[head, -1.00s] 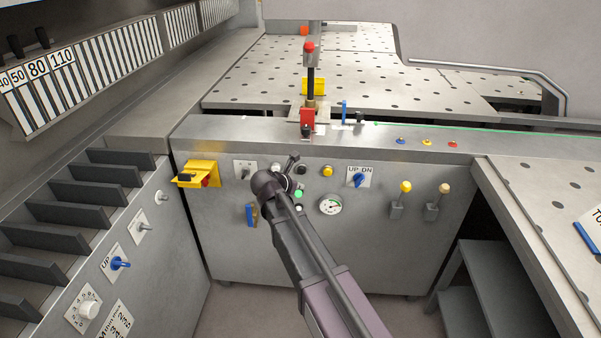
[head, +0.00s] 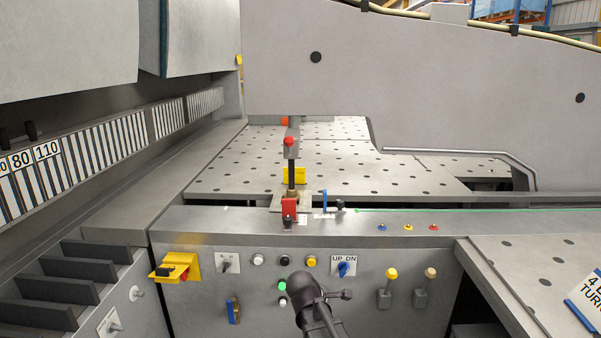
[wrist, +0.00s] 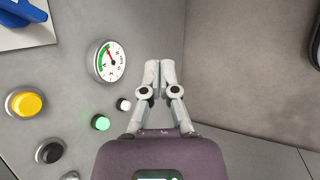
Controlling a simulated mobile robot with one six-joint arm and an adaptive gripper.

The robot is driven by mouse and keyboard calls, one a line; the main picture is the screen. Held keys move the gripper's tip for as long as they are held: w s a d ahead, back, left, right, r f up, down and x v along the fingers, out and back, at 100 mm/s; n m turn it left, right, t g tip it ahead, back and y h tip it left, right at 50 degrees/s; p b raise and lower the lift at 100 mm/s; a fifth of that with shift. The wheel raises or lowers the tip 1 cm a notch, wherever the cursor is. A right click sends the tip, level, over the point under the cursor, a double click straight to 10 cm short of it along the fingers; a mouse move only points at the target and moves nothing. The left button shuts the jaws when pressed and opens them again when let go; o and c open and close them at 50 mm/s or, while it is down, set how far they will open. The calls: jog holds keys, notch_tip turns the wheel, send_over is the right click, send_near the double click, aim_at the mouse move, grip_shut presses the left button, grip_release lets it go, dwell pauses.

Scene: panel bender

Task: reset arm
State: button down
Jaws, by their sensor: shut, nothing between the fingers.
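My arm's dark wrist (head: 308,292) is at the bottom middle of the head view, in front of the grey control panel (head: 200,300). The fingers cannot be made out there. In the wrist view my gripper (wrist: 159,66) has its two pale fingers together, with nothing between them. The fingertips are to the right of the round pressure gauge (wrist: 110,61). The lit green button (wrist: 100,122) and a small white button (wrist: 124,104) are to the left of the fingers. The gauge is hidden in the head view.
A yellow button (wrist: 25,103) and a blue UP/DN knob (head: 344,269) are also on the panel. A yellow bracket (head: 180,266) sticks out at left, and two levers (head: 389,288) stand at right. A perforated table (head: 250,160) lies behind.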

jog(key=s+d+f+m+g+y, duration=0.2)
jog(key=s+d+m, duration=0.3)
jog(key=s+m, duration=0.3)
jog(key=s+d+f+m+g+y, duration=0.1)
jog(key=s+d+m+g+y, duration=0.1)
jog(key=s+d+m, duration=0.45)
notch_tip(320, 180, up, 14)
jog(key=s+a+m+p, duration=0.1)
jog(key=a+m+p, duration=0.1)
jog(key=p, duration=1.1)
jog(key=shift+f+m+g+y+p, duration=0.2)
jog(key=shift+m+g+y+p, duration=0.1)
jog(key=shift+m+y, duration=0.1)
jog(key=c, duration=1.4)
grip_release()
jog(key=shift+s, duration=0.1)
